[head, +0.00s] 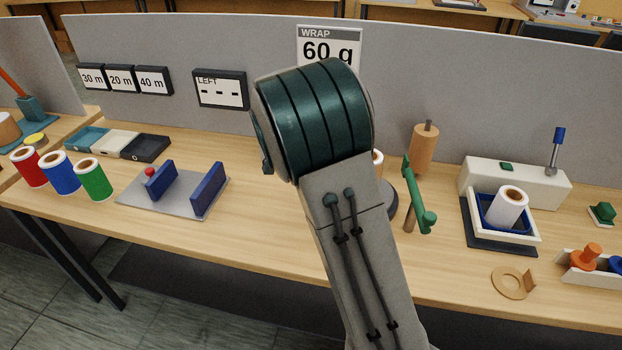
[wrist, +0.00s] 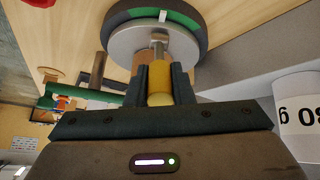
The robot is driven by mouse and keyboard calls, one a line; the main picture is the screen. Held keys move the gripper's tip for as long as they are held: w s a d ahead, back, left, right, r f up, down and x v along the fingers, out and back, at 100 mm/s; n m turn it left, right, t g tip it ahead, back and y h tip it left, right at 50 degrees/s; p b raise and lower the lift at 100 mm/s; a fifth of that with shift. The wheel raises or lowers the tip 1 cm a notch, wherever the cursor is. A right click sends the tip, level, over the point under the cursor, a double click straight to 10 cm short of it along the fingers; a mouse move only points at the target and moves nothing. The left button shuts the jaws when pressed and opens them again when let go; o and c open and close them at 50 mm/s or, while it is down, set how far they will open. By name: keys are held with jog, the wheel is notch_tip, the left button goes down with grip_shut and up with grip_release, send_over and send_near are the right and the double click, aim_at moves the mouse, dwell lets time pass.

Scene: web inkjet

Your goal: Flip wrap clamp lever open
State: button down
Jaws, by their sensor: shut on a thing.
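In the wrist view, my gripper (wrist: 158,70) is shut on the yellow handle (wrist: 159,97) of a lever, with one dark finger on each side. A metal stem (wrist: 159,42) runs from the handle to a pale grey disc (wrist: 125,42). The disc sits on a dark round base (wrist: 190,10) with a green band and a white mark. I take this as the wrap clamp lever. In the head view my arm hides the gripper and lever; part of a dark round base (head: 390,203) shows beside the arm.
A green arm-like fixture (head: 413,195) and a wooden cylinder (head: 424,148) stand just right of my arm. A white roll (head: 506,207) sits in a tray further right. The WRAP card (head: 331,46) is on the panel behind.

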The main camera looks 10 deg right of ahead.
jog(key=shift+a, duration=0.1)
dwell(0.4)
jog(key=c, duration=1.3)
grip_release()
jog(key=shift+o, duration=0.2)
jog(key=shift+a, duration=0.1)
jog(key=w+v, duration=0.1)
jog(key=v, duration=1.2)
jog(key=shift+s+a+r+b, duration=0.25)
jog(key=shift+s+a+b, duration=0.05)
jog(key=shift+s, duration=0.2)
